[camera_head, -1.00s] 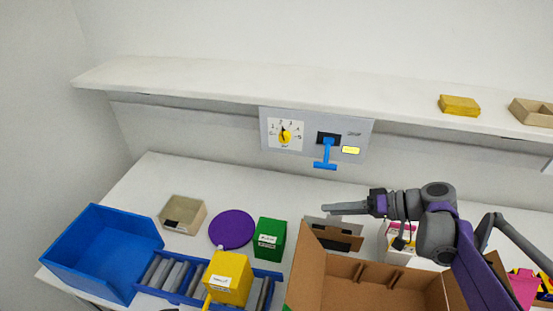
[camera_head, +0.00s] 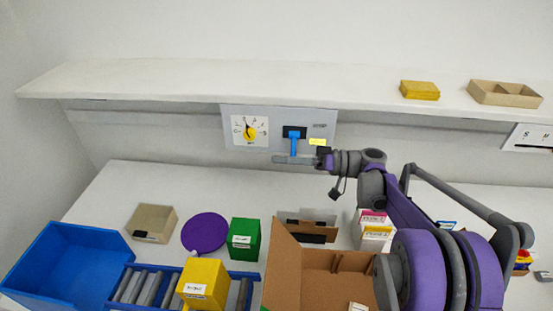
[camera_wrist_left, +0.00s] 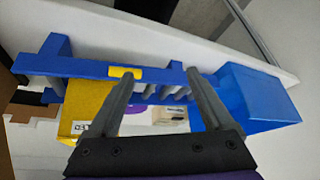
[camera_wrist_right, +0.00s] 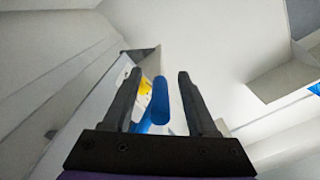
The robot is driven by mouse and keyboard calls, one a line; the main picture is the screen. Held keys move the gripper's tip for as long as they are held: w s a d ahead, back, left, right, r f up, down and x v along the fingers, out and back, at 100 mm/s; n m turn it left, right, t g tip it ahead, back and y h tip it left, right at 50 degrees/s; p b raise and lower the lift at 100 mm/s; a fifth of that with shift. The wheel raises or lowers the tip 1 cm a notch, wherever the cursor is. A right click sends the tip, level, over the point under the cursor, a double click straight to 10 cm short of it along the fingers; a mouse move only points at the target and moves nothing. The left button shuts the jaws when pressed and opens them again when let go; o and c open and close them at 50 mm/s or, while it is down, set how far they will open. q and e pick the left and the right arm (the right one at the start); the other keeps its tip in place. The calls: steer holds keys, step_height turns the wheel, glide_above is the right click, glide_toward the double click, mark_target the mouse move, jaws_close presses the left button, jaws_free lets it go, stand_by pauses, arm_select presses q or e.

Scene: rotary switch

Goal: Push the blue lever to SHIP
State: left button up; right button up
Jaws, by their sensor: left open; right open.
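The blue lever (camera_head: 294,143) sticks out of a dark slot on a grey panel (camera_head: 231,145) under the shelf. A yellow label sits right of the slot; the small print above it is too small to read. My right gripper (camera_head: 282,159) is at the lever's lower end in the head view and hides its crossbar. In the right wrist view the blue lever (camera_wrist_right: 158,100) shows between the two open fingers; I cannot tell whether they touch it. My left gripper (camera_wrist_left: 158,82) is open, over the blue roller rack, and is not in the head view.
A dial with a yellow knob (camera_head: 249,132) is left of the lever. The shelf (camera_head: 200,82) overhangs the panel. Below are a blue bin (camera_head: 60,265), green box (camera_head: 244,238), yellow box (camera_head: 205,283), purple disc (camera_head: 204,232) and cardboard box (camera_head: 283,268).

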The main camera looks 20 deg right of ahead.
steer(key=shift+x, duration=0.95)
steer(key=shift+c, duration=0.2)
jaws_close()
stand_by(0.6)
